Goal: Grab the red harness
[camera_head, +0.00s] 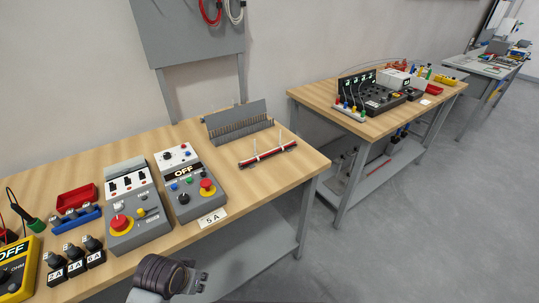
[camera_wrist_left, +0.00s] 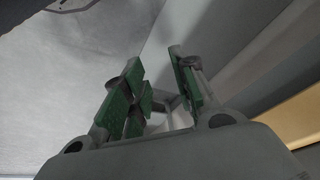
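A long red harness (camera_head: 266,156) lies along a dark low holder with two white upright posts, near the right end of the closer wooden bench (camera_head: 235,141). A red cable coil (camera_head: 208,13) also hangs on the grey wall panel, beside a white one. My left gripper (camera_head: 199,279) is at the bottom of the head view, in front of the bench's front edge and well apart from the harness. In the left wrist view its green-padded fingers (camera_wrist_left: 158,82) are spread with nothing between them. My right gripper is not in view.
Two control boxes (camera_head: 132,205) with red emergency buttons stand on the bench, left of the harness. A grey comb-like rack (camera_head: 238,124) stands behind it. Bare wood surrounds the harness in front. A second bench (camera_head: 330,103) with equipment stands to the right, across a floor gap.

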